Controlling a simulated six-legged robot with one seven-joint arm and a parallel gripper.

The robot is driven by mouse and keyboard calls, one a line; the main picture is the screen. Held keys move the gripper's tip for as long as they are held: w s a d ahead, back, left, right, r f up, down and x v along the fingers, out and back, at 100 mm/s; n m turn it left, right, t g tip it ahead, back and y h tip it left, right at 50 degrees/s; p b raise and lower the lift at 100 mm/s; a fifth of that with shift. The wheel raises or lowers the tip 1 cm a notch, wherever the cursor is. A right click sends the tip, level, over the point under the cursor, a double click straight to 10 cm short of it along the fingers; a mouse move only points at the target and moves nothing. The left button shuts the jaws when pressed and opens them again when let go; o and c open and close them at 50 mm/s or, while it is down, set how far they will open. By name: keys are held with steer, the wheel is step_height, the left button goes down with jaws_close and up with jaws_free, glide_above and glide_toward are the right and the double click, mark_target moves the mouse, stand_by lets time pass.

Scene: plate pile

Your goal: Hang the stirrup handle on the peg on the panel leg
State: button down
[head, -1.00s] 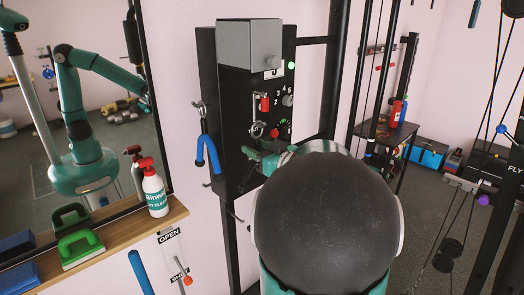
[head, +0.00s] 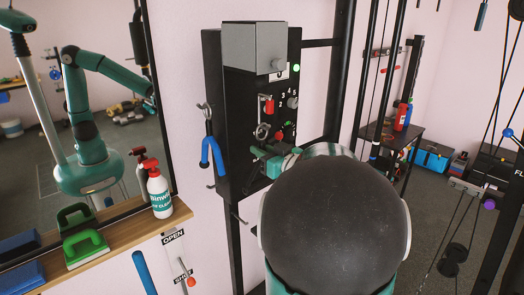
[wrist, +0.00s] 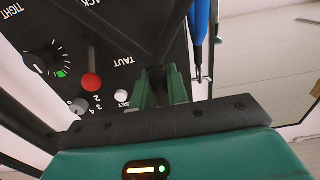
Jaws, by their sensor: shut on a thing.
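A blue forked handle (head: 211,152), which looks like the stirrup handle, hangs from a metal hook on the left side of the black panel (head: 228,165). Part of it shows at the upper right in the wrist view (wrist: 200,22). A small peg (head: 240,220) sticks out from the panel leg (head: 234,250) below. My gripper (head: 259,158) is at the lower front of the panel, right of the blue handle and apart from it. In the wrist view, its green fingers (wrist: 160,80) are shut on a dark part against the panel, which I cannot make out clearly.
The panel face carries a red knob (head: 269,105), a metal ring (head: 262,131) and dials. A wooden shelf (head: 125,235) with a spray bottle (head: 158,193) and a green block (head: 84,248) is at the left. Cable machine posts stand at the right.

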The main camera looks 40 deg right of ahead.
steer(key=shift+r, duration=1)
steer(key=shift+s, duration=0.15)
steer(key=s, duration=0.7)
stand_by(1.1)
steer(key=shift+s+d, duration=0.15)
steer(key=shift+s, duration=0.05)
steer(key=s, duration=0.1)
steer(key=s+f, duration=0.1)
steer(key=s, duration=0.1)
steer(key=s+f, duration=0.1)
steer(key=shift+s, duration=0.4)
